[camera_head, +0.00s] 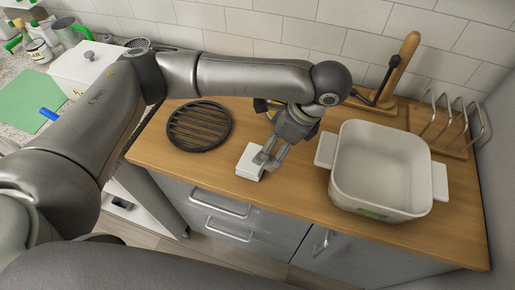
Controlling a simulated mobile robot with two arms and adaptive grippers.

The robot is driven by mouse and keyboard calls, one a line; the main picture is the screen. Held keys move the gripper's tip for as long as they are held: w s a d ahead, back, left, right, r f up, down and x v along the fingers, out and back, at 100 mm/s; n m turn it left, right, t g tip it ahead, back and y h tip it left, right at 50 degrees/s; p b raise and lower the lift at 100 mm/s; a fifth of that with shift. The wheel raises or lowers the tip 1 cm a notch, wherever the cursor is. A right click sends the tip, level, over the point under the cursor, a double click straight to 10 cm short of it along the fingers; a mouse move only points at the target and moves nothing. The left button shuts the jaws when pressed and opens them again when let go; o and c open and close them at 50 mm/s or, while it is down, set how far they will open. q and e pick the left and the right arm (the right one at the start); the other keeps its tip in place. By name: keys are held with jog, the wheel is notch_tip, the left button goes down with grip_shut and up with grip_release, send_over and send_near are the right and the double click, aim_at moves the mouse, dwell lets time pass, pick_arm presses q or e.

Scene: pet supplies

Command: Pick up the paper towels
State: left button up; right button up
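The paper towels (249,163) look like a small flat white folded stack on the wooden counter, left of the white pot. My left gripper (268,160) reaches down from the upper right to the right side of this stack. Its fingertips overlap the right edge of the stack in the picture. I cannot tell whether the fingers are closed on the towels or only beside or over them. The stack appears to lie flat on the counter. My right gripper is not in view.
A black round trivet (199,125) lies left of the towels. A white square pot (381,171) with side handles stands to the right. Behind are a wooden towel holder (400,66) and a wire rack (450,124). The counter's front edge is close to the towels.

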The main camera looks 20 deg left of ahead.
pick_arm(q)
jog(key=f, duration=0.1)
jog(key=a+f, duration=0.1)
jog(key=s+a+f, duration=0.1)
jog(key=shift+f+p, duration=0.35)
jog(key=shift+w+a+f, duration=0.1)
jog(key=shift+w+f, duration=0.05)
jog(key=shift+f, duration=0.05)
jog(key=p+x, duration=0.1)
jog(key=x, duration=0.4)
jog(key=shift+w+a+r+p, duration=0.15)
jog(key=shift+w+p, duration=0.05)
jog(key=shift+p, duration=0.2)
jog(key=c, duration=0.6)
jog(key=shift+c, duration=0.2)
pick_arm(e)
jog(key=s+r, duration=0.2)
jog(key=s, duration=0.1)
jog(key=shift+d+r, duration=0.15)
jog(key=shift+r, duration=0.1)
